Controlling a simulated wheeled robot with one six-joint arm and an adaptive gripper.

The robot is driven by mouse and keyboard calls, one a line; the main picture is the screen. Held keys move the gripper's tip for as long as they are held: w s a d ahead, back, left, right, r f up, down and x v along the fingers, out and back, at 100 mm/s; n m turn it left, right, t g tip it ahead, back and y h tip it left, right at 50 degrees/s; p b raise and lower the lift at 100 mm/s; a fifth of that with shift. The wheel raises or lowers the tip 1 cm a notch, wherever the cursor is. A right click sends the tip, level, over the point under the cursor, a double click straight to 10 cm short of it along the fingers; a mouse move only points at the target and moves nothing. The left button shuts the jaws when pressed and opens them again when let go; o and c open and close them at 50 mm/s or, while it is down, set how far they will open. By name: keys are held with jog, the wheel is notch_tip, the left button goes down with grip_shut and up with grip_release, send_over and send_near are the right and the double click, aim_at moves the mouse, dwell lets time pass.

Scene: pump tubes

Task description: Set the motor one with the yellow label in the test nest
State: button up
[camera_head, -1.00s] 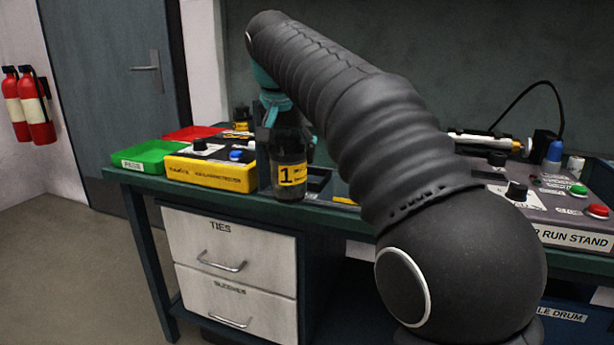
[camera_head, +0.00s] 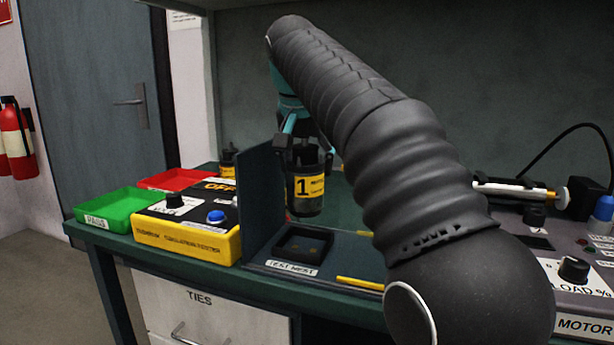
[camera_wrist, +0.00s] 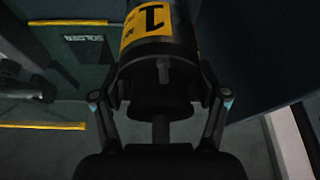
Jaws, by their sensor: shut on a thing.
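The motor (camera_head: 305,184) is a dark cylinder with a yellow label marked 1. My gripper (camera_head: 306,150) is shut on its top end and holds it upright in the air. In the head view the motor hangs above and slightly behind the test nest (camera_head: 300,246), a square dark recess labelled TEST NEST, which looks empty. In the wrist view the motor (camera_wrist: 158,35) sits between the fingers of my gripper (camera_wrist: 162,100), with its 1 label showing. The nest cannot be made out in the wrist view.
A dark upright panel (camera_head: 262,195) stands left of the nest. Beyond it are a yellow tester box (camera_head: 190,235), a green PASS tray (camera_head: 120,207) and a red tray (camera_head: 175,180). The run stand (camera_head: 575,290) is at right. Another motor (camera_head: 228,163) stands behind.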

aim_at(300, 166)
jog(key=shift+f+b, duration=1.05)
jog(key=shift+f, duration=2.85)
jog(key=shift+f, duration=0.15)
jog(key=o, duration=1.8)
jog(key=shift+s+a+f, duration=0.1)
jog(key=p+v, duration=0.2)
jog(key=v, duration=1)
jog(key=shift+s, duration=0.1)
